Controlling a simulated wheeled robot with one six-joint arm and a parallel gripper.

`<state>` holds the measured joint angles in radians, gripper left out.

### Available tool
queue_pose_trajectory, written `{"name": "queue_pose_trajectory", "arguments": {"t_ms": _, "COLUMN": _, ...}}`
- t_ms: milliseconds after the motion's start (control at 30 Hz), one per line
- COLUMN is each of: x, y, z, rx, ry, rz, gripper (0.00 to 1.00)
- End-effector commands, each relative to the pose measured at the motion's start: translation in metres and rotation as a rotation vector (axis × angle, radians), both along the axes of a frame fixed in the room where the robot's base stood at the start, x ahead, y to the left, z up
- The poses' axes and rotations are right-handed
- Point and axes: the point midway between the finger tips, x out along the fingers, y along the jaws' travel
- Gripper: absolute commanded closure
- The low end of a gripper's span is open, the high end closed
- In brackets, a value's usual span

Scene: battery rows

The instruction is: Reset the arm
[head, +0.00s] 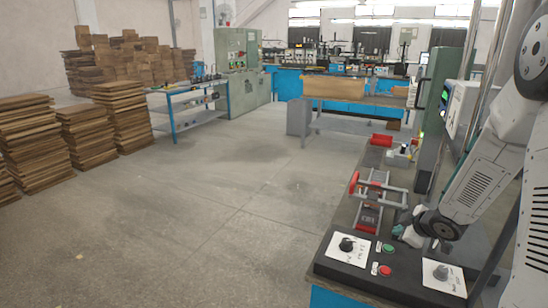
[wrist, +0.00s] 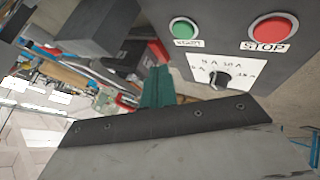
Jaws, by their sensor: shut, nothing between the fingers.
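My arm reaches in from the right in the head view. My gripper (head: 405,235) is low over the workbench, just behind the dark control panel (head: 405,277). In the wrist view my gripper (wrist: 157,82) shows as teal fingers, shut with nothing between them. The panel carries a green button (head: 388,248), a red button (head: 386,270), a left dial (head: 347,244) and a right dial (head: 441,273). The wrist view shows a green button (wrist: 184,29), a red button (wrist: 273,29) marked STOP and a dial knob (wrist: 220,79). I cannot tell whether my fingers touch anything.
A metal frame with red parts (head: 380,190) stands on the bench behind my gripper. Wood stacks (head: 85,135) stand at the left. A blue table (head: 187,103) and a green cabinet (head: 238,70) are farther back. The middle floor (head: 220,200) is clear.

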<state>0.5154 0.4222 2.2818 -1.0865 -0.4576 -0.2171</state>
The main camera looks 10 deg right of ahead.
Motion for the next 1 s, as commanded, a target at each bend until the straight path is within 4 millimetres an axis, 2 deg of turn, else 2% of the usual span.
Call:
{"name": "queue_pose_trajectory", "arguments": {"t_ms": 167, "x": -0.037, "y": -0.030, "z": -0.021, "rx": -0.033, "ry": 0.185, "rz": -0.225, "gripper": 1.00}}
{"name": "queue_pose_trajectory", "arguments": {"t_ms": 267, "x": -0.068, "y": -0.041, "z": -0.010, "rx": -0.056, "ry": 0.291, "rz": -0.399, "gripper": 1.00}}
{"name": "queue_pose_trajectory", "arguments": {"t_ms": 367, "x": -0.100, "y": -0.038, "z": 0.016, "rx": -0.065, "ry": 0.388, "rz": -0.568, "gripper": 1.00}}
{"name": "queue_pose_trajectory", "arguments": {"t_ms": 467, "x": -0.134, "y": -0.021, "z": 0.048, "rx": -0.053, "ry": 0.473, "rz": -0.720, "gripper": 1.00}}
{"name": "queue_pose_trajectory", "arguments": {"t_ms": 567, "x": -0.169, "y": 0.007, "z": 0.080, "rx": -0.018, "ry": 0.548, "rz": -0.842, "gripper": 1.00}}
{"name": "queue_pose_trajectory", "arguments": {"t_ms": 700, "x": -0.215, "y": 0.054, "z": 0.121, "rx": 0.055, "ry": 0.639, "rz": -0.955, "gripper": 1.00}}
{"name": "queue_pose_trajectory", "arguments": {"t_ms": 833, "x": -0.256, "y": 0.102, "z": 0.153, "rx": 0.135, "ry": 0.708, "rz": -1.001, "gripper": 1.00}}
{"name": "queue_pose_trajectory", "arguments": {"t_ms": 1000, "x": -0.303, "y": 0.157, "z": 0.187, "rx": 0.236, "ry": 0.755, "rz": -0.977, "gripper": 1.00}}
